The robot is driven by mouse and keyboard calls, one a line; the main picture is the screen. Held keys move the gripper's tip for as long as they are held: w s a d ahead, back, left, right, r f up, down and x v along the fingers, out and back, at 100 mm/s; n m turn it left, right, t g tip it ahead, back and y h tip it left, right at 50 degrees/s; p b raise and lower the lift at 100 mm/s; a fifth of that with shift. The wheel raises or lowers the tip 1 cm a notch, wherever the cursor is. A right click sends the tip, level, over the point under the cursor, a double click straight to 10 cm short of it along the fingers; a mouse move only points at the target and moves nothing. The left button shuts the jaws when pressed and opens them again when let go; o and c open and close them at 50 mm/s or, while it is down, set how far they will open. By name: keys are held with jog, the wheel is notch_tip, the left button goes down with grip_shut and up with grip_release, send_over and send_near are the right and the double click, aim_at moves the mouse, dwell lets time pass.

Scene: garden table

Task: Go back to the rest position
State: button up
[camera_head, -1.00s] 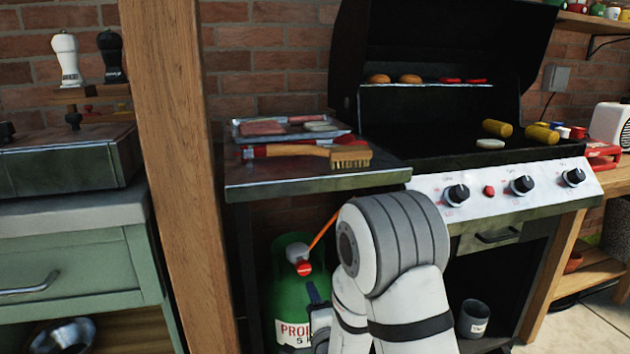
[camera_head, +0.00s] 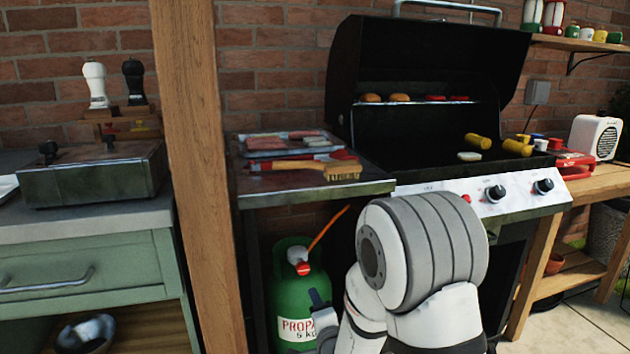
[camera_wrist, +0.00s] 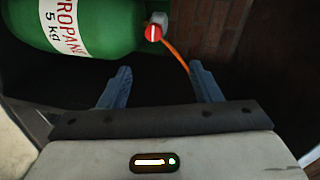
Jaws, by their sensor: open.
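My gripper shows in the wrist view (camera_wrist: 160,85), with its two blue-grey fingers spread apart and nothing between them. In the head view my arm fills the lower middle, and part of a finger (camera_head: 318,305) shows in front of the propane bottle. The green propane bottle (camera_head: 290,278) stands under the grill's side shelf, with a red and white valve and an orange hose. In the wrist view the bottle (camera_wrist: 100,25) lies beyond the fingers at the upper left, apart from them. Most of my gripper is hidden behind my arm in the head view.
The grill (camera_head: 430,140) stands open, with buns and corn inside. Its side shelf (camera_head: 375,188) holds a tray and a brush. A wooden post (camera_head: 190,150) stands left of it, beside a green cabinet (camera_head: 120,265). A wooden side table (camera_head: 600,185) is at the right.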

jog(key=s+d+r+n+g+h+p, duration=0.1)
jog(key=s+d+r+n+g+p, duration=0.25)
jog(key=r+p, duration=0.7)
jog(key=s+d+r+n+g+h+p, duration=0.25)
jog(key=s+d+r+p, duration=0.4)
jog(key=r, duration=0.65)
jog(key=s+d+r+n+g+p, duration=0.2)
jog(key=s+r+n+g+p, duration=0.1)
jog(key=s+r+p, duration=0.5)
jog(key=s+d+r+n+g+p, duration=0.2)
jog(key=s+r+n+g+p, duration=0.2)
jog(key=s+r+p, duration=0.4)
notch_tip(320, 180, up, 3)
jog(key=shift+s+d+f, duration=0.15)
jog(key=shift+s+d, duration=0.1)
jog(key=shift+s, duration=0.45)
jog(key=shift+h, duration=0.25)
